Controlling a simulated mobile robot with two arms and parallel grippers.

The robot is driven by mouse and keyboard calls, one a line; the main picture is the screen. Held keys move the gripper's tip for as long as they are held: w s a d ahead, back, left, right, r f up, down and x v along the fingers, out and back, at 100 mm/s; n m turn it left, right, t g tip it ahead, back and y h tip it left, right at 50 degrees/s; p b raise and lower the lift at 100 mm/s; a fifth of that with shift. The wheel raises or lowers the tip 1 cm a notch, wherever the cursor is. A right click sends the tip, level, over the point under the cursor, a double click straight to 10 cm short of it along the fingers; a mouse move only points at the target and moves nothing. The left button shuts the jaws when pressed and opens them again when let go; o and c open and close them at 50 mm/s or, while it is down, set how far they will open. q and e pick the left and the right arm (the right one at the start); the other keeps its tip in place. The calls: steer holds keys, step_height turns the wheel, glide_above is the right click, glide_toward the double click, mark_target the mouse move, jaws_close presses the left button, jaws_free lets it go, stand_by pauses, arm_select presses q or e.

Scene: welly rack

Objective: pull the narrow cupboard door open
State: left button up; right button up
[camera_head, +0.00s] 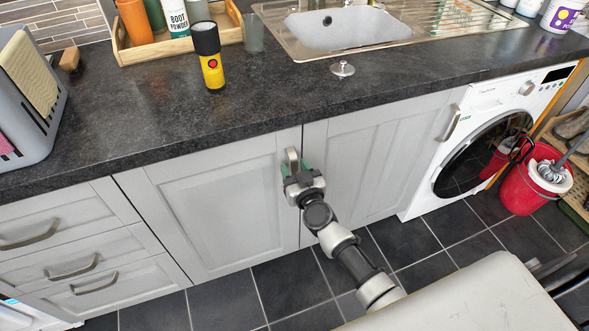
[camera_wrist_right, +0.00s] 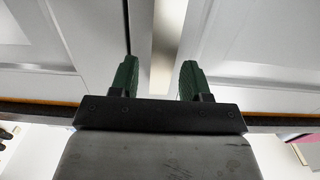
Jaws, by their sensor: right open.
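Two pale grey panelled cupboard doors stand side by side under the worktop, a left one (camera_head: 215,205) and a right one (camera_head: 375,150). Both look shut. An upright metal handle (camera_head: 292,155) is at the left door's upper right edge, close to the seam. The right door has its handle (camera_head: 453,122) at its far right edge. My right gripper (camera_head: 297,166) is open at the handle by the seam. In the right wrist view the handle (camera_wrist_right: 166,45) shows between the green fingertips (camera_wrist_right: 157,75), with room on both sides; contact is not visible. My left gripper is out of view.
Drawers (camera_head: 75,250) are left of the doors. A washing machine (camera_head: 485,135) and red bucket (camera_head: 522,188) stand right. The dark worktop (camera_head: 150,130) overhangs above, holding a yellow torch (camera_head: 212,72) and a sink (camera_head: 345,30). The tiled floor (camera_head: 405,240) before the right door is clear.

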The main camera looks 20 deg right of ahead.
steer(key=shift+w, duration=0.25)
jaws_close()
steer(key=shift+s, duration=0.15)
